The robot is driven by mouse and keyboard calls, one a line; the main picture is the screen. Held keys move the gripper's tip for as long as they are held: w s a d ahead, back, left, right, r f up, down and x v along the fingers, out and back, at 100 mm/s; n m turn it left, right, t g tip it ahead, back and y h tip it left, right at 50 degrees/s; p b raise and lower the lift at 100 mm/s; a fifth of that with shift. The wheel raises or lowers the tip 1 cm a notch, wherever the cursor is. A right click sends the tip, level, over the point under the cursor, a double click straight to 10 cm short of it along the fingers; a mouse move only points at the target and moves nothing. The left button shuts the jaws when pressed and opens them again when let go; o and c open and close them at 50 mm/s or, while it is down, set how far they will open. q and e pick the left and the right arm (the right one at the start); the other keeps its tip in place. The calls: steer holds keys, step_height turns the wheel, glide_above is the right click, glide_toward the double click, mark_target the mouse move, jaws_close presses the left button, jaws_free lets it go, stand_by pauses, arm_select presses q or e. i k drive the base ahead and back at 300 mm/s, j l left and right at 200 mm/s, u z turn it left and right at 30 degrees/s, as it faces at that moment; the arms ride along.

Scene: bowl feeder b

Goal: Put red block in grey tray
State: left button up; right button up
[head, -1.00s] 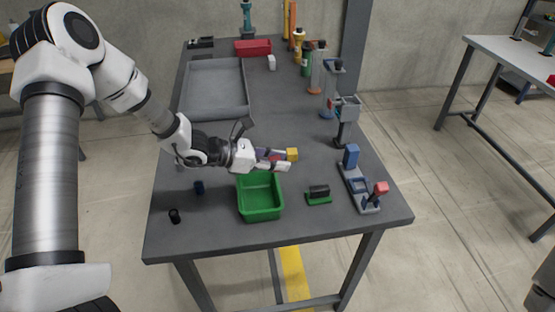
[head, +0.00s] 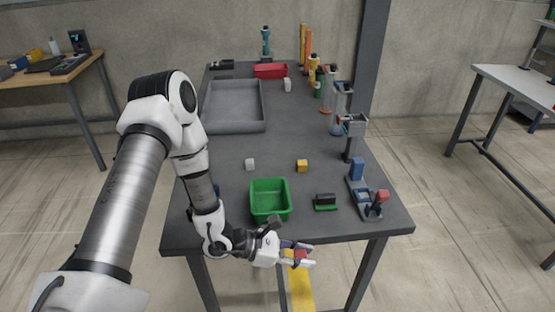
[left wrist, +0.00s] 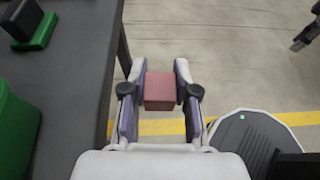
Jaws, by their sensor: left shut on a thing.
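My left gripper (head: 300,255) is shut on the red block (left wrist: 160,90), which sits between its two fingers in the left wrist view. In the head view the red block (head: 300,254) shows partly between the fingers, just past the table's front edge, over the floor. The grey tray (head: 208,126) lies at the back left of the table, well away from the gripper, and looks empty. My right gripper is not in view.
A green bin (head: 270,217) stands near the front edge beside my left arm. A yellow block (head: 302,166) and a white block (head: 250,164) lie behind it. A blue and grey fixture (head: 358,190) and a green-based black part (head: 325,201) are at right. A red tray (head: 270,71) is at the back.

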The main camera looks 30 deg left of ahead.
mark_target(235, 98)
steer(key=i+l+z, duration=0.2)
steer(key=z, duration=0.3)
steer(key=i+l+z, duration=0.15)
steer(key=i+z, duration=0.15)
steer(key=z, duration=0.15)
steer(key=i+z, duration=0.25)
steer(key=z, duration=0.25)
steer(key=i+u, duration=0.25)
steer(key=i, duration=0.2)
steer(key=i+l+u, duration=0.1)
steer(key=i+u, duration=0.15)
steer(key=i, duration=0.2)
steer(key=i+l+u, duration=0.2)
steer(key=i, duration=0.2)
steer(key=i+l+u, duration=0.25)
steer(key=i, duration=0.2)
steer(key=i+j+u, duration=0.2)
steer(key=i+u, duration=0.25)
steer(key=i+j+u, duration=0.1)
steer(key=i+u, duration=0.8)
steer(key=i+l+u, duration=0.25)
steer(key=u, duration=0.2)
steer(key=i+l+u, duration=0.35)
steer(key=u, duration=0.15)
